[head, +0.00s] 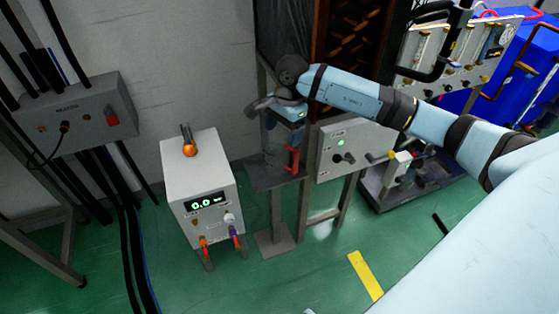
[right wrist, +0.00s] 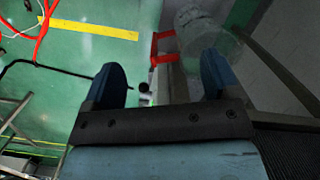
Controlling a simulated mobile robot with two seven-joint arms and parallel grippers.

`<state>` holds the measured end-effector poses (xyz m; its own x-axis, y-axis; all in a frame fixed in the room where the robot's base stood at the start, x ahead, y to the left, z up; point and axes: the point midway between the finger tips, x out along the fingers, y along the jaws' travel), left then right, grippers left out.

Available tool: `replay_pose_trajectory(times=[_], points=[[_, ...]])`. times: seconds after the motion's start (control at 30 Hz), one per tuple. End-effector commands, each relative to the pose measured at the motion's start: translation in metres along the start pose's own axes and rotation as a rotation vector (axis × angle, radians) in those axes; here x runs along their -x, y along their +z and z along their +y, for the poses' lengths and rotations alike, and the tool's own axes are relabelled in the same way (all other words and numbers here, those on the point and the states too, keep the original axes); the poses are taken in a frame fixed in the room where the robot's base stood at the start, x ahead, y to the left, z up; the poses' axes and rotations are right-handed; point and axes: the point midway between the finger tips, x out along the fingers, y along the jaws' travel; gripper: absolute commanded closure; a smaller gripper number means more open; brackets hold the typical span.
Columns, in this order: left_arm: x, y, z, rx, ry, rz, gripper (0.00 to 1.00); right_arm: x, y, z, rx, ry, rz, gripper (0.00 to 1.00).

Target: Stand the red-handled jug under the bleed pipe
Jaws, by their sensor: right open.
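The jug (head: 273,150) is clear, with a red handle (head: 292,158) on its right side. It stands upright on a small grey shelf (head: 268,182) by the wall in the head view. My right gripper (head: 292,116) is above the jug, partly hidden by its own wrist. In the right wrist view the right gripper (right wrist: 160,75) is open and empty. The red handle (right wrist: 160,47) shows beyond and between its blue fingertips, and the clear jug body (right wrist: 203,35) lies behind the right fingertip. I cannot make out the bleed pipe clearly. My left gripper is not in view.
A white box (head: 200,180) with a green display stands left of the shelf. A grey control panel (head: 352,150) is close on the right. A grey wall box (head: 85,115) with cables is at far left. The green floor in front is mostly clear, with a yellow stripe (head: 365,275).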

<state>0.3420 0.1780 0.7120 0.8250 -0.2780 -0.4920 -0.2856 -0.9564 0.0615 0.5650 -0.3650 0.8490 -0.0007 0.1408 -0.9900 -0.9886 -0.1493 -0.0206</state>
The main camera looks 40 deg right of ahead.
Motion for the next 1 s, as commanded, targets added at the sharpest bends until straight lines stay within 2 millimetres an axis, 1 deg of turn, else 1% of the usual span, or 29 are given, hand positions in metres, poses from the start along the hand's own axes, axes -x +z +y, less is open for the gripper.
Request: replay_pose_trajectory(times=[0.03,0.07,0.1,0.17,0.2,0.27,0.3,0.33,0.37,0.4,0.47,0.5,0.57,0.6,0.63,0.67,0.7,0.77,0.8,0.9,1.0], points=[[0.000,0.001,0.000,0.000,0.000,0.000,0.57,-0.017,0.026,0.005,-0.009,0.000,-0.096,0.18],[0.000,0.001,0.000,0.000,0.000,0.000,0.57,-0.026,0.044,0.009,-0.023,-0.003,-0.172,0.18],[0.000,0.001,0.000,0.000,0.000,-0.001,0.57,-0.038,0.074,0.015,-0.056,-0.004,-0.298,0.18],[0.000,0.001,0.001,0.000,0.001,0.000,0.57,-0.052,0.127,0.028,-0.140,0.009,-0.534,0.18],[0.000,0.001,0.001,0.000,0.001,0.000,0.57,-0.055,0.162,0.037,-0.219,0.029,-0.703,0.18],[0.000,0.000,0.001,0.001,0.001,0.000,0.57,-0.051,0.206,0.049,-0.367,0.077,-0.953,0.18],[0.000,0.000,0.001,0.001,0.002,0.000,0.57,-0.045,0.229,0.056,-0.487,0.121,-1.118,0.18],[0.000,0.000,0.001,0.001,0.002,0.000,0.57,-0.039,0.244,0.060,-0.585,0.163,-1.239,0.18],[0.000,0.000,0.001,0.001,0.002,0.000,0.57,-0.032,0.255,0.063,-0.694,0.209,-1.357,0.18],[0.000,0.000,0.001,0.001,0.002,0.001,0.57,-0.024,0.265,0.066,-0.849,0.281,-1.508,0.18],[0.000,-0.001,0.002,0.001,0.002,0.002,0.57,-0.015,0.269,0.068,-1.107,0.407,-1.714,0.18],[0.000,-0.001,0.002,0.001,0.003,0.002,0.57,-0.013,0.265,0.069,-1.293,0.502,-1.836,0.18],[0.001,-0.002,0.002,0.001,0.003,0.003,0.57,-0.018,0.253,0.072,-1.592,0.660,-1.990,0.18],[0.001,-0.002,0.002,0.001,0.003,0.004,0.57,-0.027,0.242,0.076,-1.803,0.775,-2.072,0.18],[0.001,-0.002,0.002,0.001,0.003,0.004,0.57,-0.036,0.234,0.080,-1.963,0.865,-2.118,0.18],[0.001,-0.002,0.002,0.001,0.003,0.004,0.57,-0.047,0.225,0.086,2.083,-0.937,2.111,0.18],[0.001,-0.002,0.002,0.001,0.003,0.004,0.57,-0.063,0.216,0.097,2.018,-0.933,1.878,0.18],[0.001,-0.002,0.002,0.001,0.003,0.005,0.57,-0.090,0.205,0.117,1.914,-0.914,1.571,0.18],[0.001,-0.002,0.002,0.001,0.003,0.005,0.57,-0.105,0.200,0.131,1.845,-0.899,1.397,0.18],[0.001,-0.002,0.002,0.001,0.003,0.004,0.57,-0.137,0.196,0.164,1.703,-0.858,1.069,0.18],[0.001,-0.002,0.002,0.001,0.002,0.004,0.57,-0.154,0.198,0.186,1.613,-0.831,0.883,0.18]])
